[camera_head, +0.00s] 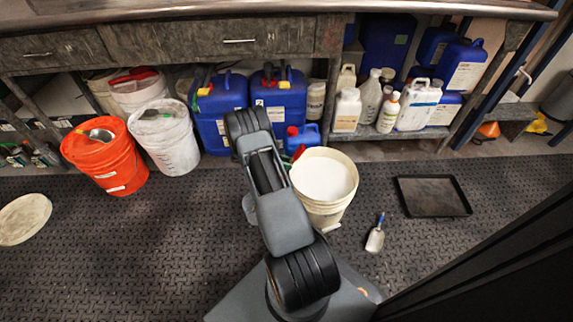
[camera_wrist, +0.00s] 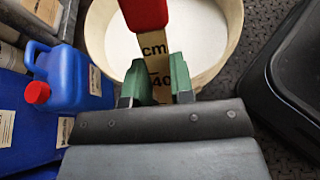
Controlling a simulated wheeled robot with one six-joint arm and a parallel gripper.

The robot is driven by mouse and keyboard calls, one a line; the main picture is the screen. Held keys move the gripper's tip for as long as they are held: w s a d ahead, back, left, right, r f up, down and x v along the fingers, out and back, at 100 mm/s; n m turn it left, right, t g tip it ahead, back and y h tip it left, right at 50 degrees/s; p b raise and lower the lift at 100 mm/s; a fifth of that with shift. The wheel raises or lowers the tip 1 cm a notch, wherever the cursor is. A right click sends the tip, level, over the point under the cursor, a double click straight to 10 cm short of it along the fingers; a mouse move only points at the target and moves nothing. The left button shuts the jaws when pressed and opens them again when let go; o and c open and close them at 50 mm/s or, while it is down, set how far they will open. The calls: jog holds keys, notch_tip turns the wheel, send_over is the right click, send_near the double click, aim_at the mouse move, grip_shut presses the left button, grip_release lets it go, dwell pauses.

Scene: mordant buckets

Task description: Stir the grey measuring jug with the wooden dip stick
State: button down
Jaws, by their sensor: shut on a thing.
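My gripper (camera_wrist: 158,84) has green fingertips and is shut on the wooden dip stick (camera_wrist: 153,50), near its "cm" and "40" marks. The stick's red end (camera_wrist: 145,14) points up in the wrist view, in front of a cream bucket; its other end is hidden. A red bit (camera_head: 299,152) by the bucket's left rim in the head view looks like this end. A small grey shape (camera_head: 249,208) left of my arm, partly hidden by it, may be the grey measuring jug; I cannot tell for sure. No jug shows in the wrist view.
The cream bucket (camera_head: 316,205) of white stuff stands right of my arm. A small blue-handled scoop (camera_head: 375,240) and a black tray (camera_head: 432,209) lie further right. An orange bucket (camera_head: 122,178) and blue jerrycans (camera_head: 217,125) stand left by the bench (camera_head: 180,42). Floor at left is mostly clear.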

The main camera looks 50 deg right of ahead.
jog(key=shift+s+d+r+p, duration=0.85)
jog(key=shift+r+p, duration=0.95)
jog(key=shift+r, duration=0.45)
jog(key=shift+s+d+r+p, duration=0.85)
jog(key=shift+r+p, duration=1)
jog(key=shift+r, duration=0.45)
jog(key=shift+s+d+r+p, duration=0.8)
jog(key=shift+r+p, duration=1)
jog(key=shift+r, duration=0.45)
jog(key=shift+w, duration=0.1)
notch_tip(320, 180, up, 11)
jog(key=p, duration=0.8)
